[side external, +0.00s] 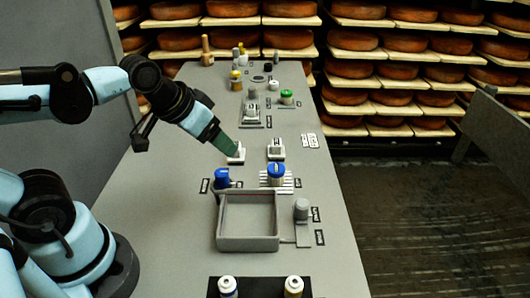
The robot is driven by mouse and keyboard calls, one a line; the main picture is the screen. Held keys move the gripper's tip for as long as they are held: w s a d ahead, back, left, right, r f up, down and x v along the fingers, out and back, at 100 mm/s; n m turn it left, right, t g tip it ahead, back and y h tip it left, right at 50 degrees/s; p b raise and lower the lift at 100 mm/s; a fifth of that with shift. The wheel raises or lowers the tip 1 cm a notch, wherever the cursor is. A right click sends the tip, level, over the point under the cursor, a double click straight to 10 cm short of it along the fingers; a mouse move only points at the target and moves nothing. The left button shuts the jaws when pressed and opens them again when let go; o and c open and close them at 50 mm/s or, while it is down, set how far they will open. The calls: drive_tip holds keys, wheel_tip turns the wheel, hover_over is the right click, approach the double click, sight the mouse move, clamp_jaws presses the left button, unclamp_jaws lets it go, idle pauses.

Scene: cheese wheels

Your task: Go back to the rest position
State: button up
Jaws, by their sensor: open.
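My gripper (232,149) is at the lower end of my arm, which reaches in from the left and points down to the right. Its greenish fingers are right above or at a small white block on a base (236,158), left of the table's middle. I cannot tell whether they touch it. I see no object clearly held between the fingers. The gap between the fingers is too small to make out.
A grey table (160,215) carries a similar white block (276,150), a blue-capped jar (276,172), a blue item (222,178), an empty grey tray (220,240) and a grey cylinder (301,208). Two bottles (293,287) stand in front. Several small items stand farther back.

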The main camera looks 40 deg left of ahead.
drive_tip(key=shift+s+a+f+t, duration=0.15)
drive_tip(key=shift+s+f+t, duration=0.15)
drive_tip(key=shift+s, duration=0.1)
